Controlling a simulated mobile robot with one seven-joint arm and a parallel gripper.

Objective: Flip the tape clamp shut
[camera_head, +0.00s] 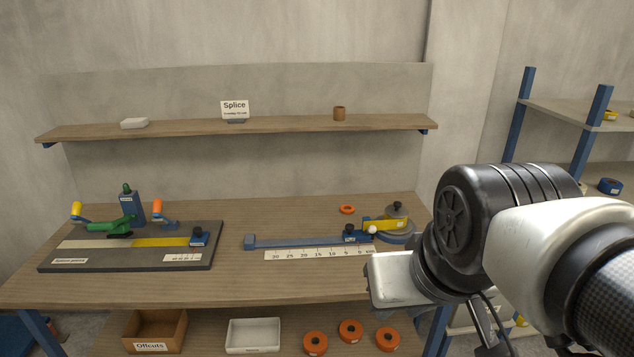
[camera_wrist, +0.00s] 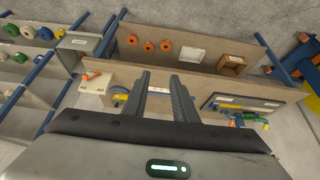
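I cannot tell for sure which part is the tape clamp. On the left splice board (camera_head: 60,262), a green lever (camera_head: 112,224) lies low beside a blue post (camera_head: 132,207). A yellow-handled lever (camera_head: 77,211) and an orange-handled lever (camera_head: 157,210) stand raised. A similar blue block with a black knob (camera_head: 352,235) sits on the right-hand rail (camera_head: 300,242). My gripper (camera_wrist: 160,76) is open and empty in the wrist view, above the bench; its fingers are hidden in the head view.
An orange ring (camera_head: 347,209) lies behind. Below are an Offcuts box (camera_head: 150,346), a white tray (camera_head: 253,336) and orange rolls (camera_head: 350,331). The bench middle is clear.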

